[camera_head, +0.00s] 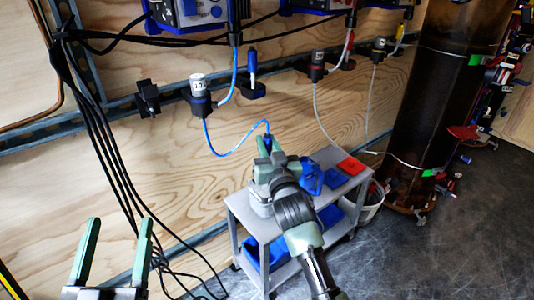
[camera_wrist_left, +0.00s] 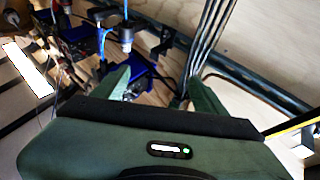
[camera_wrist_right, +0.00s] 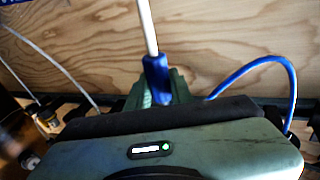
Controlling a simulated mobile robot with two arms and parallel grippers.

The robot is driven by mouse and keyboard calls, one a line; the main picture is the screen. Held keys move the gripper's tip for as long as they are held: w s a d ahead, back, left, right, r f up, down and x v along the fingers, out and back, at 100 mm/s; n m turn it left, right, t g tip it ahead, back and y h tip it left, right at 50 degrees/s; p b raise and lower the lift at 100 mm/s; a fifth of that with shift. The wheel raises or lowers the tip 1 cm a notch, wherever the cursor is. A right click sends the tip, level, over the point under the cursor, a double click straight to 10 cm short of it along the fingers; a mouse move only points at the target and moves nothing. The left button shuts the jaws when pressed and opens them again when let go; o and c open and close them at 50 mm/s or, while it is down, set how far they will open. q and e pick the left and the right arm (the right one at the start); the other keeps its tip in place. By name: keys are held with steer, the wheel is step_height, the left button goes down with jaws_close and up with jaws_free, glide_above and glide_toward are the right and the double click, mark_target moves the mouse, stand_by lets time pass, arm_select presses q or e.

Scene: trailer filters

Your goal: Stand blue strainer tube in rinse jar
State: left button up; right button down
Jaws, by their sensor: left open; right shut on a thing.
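The blue strainer tube (camera_head: 224,152) hangs in a curve from a white-capped unit on the wall to my right gripper (camera_head: 268,150). In the right wrist view, my right gripper (camera_wrist_right: 160,90) is shut on its blue sleeve (camera_wrist_right: 156,72), and a thin white rod (camera_wrist_right: 148,28) rises from it. The tube's blue loop (camera_wrist_right: 292,85) shows at the right there. A pale, clear container (camera_head: 258,204), seemingly the rinse jar, stands on the cart below my right gripper, partly hidden by it. My left gripper (camera_head: 118,228) is open and empty at the lower left.
The grey cart (camera_head: 262,228) also bears blue items (camera_head: 334,177) and a red one (camera_head: 350,166). A white bucket (camera_head: 370,205) stands behind it. Black cables (camera_head: 108,140) hang at the left. A dark cylinder (camera_head: 445,90) stands at the right.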

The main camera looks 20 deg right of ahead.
step_height(320, 180, down, 2)
steer(key=shift+f+b, duration=0.2)
steer(key=shift+b, duration=0.1)
steer(key=c, duration=1.2)
jaws_free()
steer(key=shift+a, duration=0.1)
arm_select(q)
steer(key=s+r+t, duration=0.1)
steer(key=r, duration=0.1)
steer(key=s+r+t, duration=0.1)
steer(key=r, duration=0.1)
steer(key=shift+s+t+h, duration=0.15)
steer(key=shift+t+h, duration=0.25)
